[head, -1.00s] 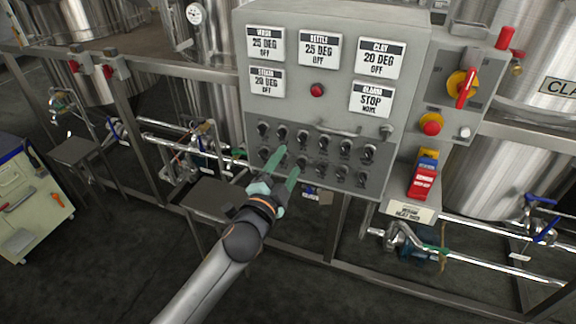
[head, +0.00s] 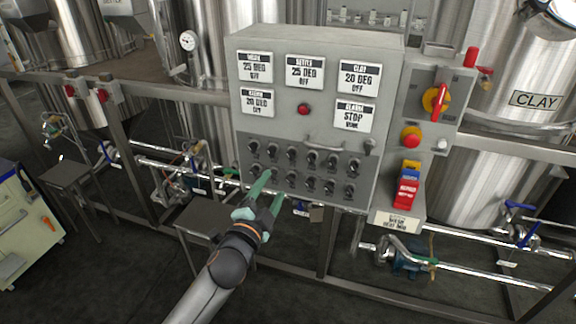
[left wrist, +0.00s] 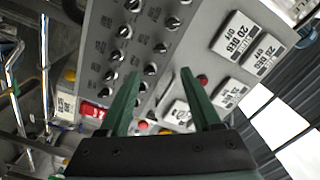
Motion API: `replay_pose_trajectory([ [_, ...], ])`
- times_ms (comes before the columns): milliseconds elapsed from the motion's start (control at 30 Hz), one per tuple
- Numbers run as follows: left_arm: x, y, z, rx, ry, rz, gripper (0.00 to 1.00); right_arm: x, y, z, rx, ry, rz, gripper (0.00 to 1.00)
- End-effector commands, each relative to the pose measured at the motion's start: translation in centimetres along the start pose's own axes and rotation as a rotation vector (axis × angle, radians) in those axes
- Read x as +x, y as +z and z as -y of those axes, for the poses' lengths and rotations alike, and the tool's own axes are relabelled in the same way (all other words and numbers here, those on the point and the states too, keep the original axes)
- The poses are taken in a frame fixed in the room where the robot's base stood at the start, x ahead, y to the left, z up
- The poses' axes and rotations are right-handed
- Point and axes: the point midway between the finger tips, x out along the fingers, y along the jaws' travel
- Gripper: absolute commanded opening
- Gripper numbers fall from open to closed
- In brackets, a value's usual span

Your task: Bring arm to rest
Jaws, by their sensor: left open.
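My left gripper (head: 269,190) is open and empty in the head view, with its two green fingers apart in front of the lower left of the grey control panel (head: 228,110). In the left wrist view the two green fingers (left wrist: 160,88) are spread, with nothing between them but the panel behind. The panel's rows of black knobs (left wrist: 150,69) show beyond the fingers; whether a fingertip touches the panel I cannot tell. My left arm reaches in from the bottom of the head view. My right gripper is in neither view.
A red-and-yellow switch (head: 436,101) and a red button (head: 411,137) sit right of the panel. A steel rail frame (head: 120,140) with pipes runs in front of the tanks (head: 500,170). A cart (head: 30,225) stands at the left. The dark floor (head: 110,285) is clear at the front.

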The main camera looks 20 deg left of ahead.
Motion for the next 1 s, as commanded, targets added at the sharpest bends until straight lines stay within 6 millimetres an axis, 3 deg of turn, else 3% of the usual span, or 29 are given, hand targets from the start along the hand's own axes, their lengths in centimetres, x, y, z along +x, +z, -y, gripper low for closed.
replay_pose_trajectory([
  [167, -0.7, 0.6, -1.1, -0.032, 0.029, 0.014, 0.65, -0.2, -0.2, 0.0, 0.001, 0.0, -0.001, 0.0],
  [267, -2.8, 2.0, -4.2, -0.13, 0.106, 0.054, 0.65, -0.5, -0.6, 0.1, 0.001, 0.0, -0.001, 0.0],
  [367, -6.7, 4.2, -8.7, -0.29, 0.218, 0.132, 0.65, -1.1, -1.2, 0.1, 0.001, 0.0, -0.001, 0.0],
  [500, -14.0, 6.8, -14.8, -0.55, 0.367, 0.278, 0.65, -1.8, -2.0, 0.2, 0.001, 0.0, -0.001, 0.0],
  [633, -20.8, 8.3, -18.8, -0.758, 0.461, 0.421, 0.65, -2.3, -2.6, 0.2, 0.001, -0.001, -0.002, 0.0],
  [800, -26.5, 9.1, -21.3, -0.926, 0.517, 0.551, 0.65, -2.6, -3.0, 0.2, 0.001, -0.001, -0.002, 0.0],
  [1000, -28.3, 9.3, -22.0, -0.979, 0.53, 0.592, 0.65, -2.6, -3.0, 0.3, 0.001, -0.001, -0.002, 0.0],
])
